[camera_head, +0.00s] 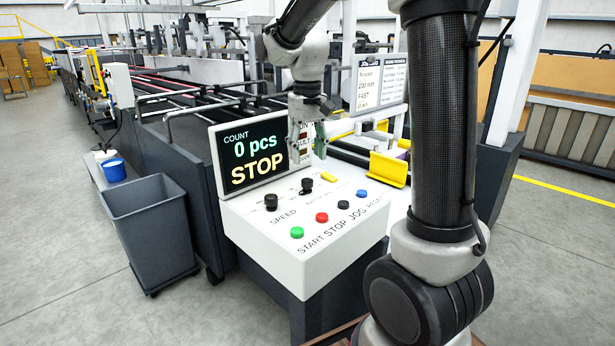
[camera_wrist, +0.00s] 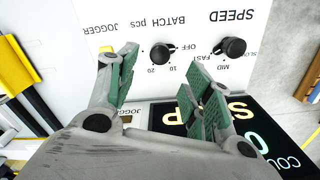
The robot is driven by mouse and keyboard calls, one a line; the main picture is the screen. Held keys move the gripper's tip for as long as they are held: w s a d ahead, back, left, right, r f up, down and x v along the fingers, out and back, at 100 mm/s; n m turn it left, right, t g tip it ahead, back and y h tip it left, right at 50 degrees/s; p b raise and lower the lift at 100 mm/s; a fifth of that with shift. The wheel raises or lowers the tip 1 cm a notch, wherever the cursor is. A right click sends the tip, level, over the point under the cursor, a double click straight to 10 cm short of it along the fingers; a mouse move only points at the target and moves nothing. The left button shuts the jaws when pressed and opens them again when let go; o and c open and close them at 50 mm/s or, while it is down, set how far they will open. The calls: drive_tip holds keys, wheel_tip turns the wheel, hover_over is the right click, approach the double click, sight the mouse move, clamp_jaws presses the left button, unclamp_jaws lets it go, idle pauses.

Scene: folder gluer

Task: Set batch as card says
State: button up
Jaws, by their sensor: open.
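The black BATCH knob (camera_wrist: 160,53) is on the white panel, with OFF, 10 and 20 marked around it; its pointer direction is too small to tell. It also shows in the head view (camera_head: 307,185). My gripper (camera_wrist: 166,76) is open and empty, its green-padded fingers apart above the panel. In the wrist view the knob appears between and just beyond the fingertips. In the head view my gripper (camera_head: 307,143) hangs before the display's right edge. The card (camera_head: 380,82) behind shows 200 mm and FAST; its batch line is unreadable.
The SPEED knob (camera_wrist: 234,48) sits beside the BATCH knob. The display (camera_head: 250,153) reads 0 pcs, STOP. Green (camera_head: 297,232), red (camera_head: 322,217), black (camera_head: 343,204) and blue (camera_head: 362,193) buttons line the panel front. A yellow bracket (camera_head: 388,169) stands right; a grey bin (camera_head: 150,235) stands left.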

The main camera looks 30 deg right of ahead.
sight(307, 179)
wheel_tip(307, 179, down, 7)
drive_tip(key=shift+f, duration=0.2)
drive_tip(key=c, duration=1.1)
